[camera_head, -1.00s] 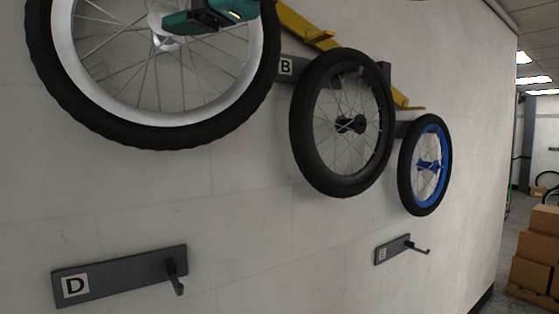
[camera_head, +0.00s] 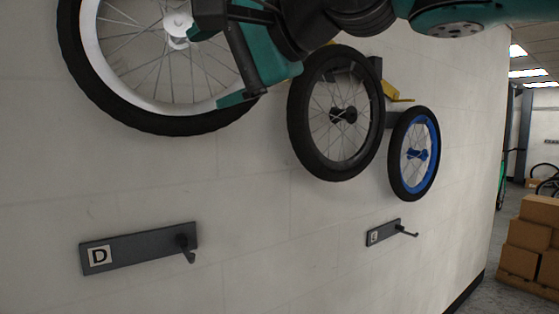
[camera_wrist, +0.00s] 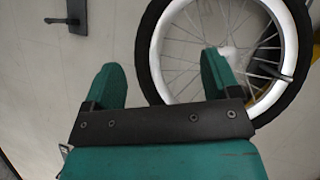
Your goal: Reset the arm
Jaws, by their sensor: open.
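My gripper (camera_head: 222,66) is at the top of the head view, in front of the right part of a white-rimmed wheel (camera_head: 87,78). Its teal fingers are spread with nothing between them. In the wrist view, my gripper (camera_wrist: 160,62) shows both fingers apart, with the white-rimmed wheel (camera_wrist: 152,55) behind and to the right. My dark and teal arm links cross the top of the head view and hide part of the wall.
A black wheel (camera_head: 300,120) and a blue-rimmed wheel (camera_head: 437,160) hang further right along the white wall. Below are an empty hook plate marked D (camera_head: 138,248) and another empty hook plate (camera_head: 383,233). Cardboard boxes (camera_head: 530,236) are stacked at the right.

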